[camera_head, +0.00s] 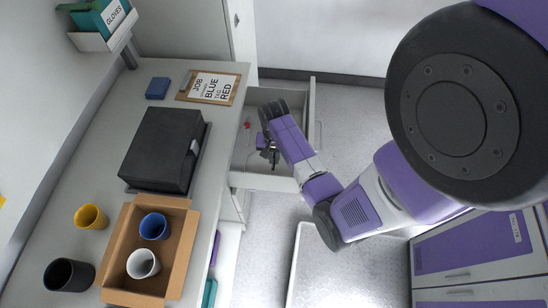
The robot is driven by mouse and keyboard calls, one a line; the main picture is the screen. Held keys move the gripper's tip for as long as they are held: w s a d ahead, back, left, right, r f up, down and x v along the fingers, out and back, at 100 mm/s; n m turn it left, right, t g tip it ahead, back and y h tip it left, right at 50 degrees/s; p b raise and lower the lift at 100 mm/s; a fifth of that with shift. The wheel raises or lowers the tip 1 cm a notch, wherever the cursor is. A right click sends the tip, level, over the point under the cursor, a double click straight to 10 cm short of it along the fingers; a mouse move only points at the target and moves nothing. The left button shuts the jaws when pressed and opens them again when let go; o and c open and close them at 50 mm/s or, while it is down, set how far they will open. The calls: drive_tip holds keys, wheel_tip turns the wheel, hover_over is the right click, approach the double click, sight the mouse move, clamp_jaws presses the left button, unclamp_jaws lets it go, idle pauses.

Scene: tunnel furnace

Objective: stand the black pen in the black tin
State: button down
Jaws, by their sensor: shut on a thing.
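My gripper (268,147) is over the open drawer (282,182), to the right of the worktop. It is shut on a thin dark thing that looks like the black pen, but it is too small and too close to the dark fingers to make out clearly. The black tin (68,275) stands upright on the worktop at the lower left, outside the cardboard box, with its opening facing up. My gripper is far from the tin, up and to the right of it.
A cardboard box (183,262) holds a blue cup (154,227) and a white cup (143,264). A yellow cup (90,217) stands near the black tin. A black case (160,150), a blue block (157,88) and a clipboard (211,88) lie farther back. A small red thing (247,125) is in the drawer.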

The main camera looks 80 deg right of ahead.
sight(274, 161)
wheel_tip(274, 161, up, 5)
drive_tip(key=shift+r+p, duration=0.2)
drive_tip(key=shift+p, duration=0.35)
idle(0.9)
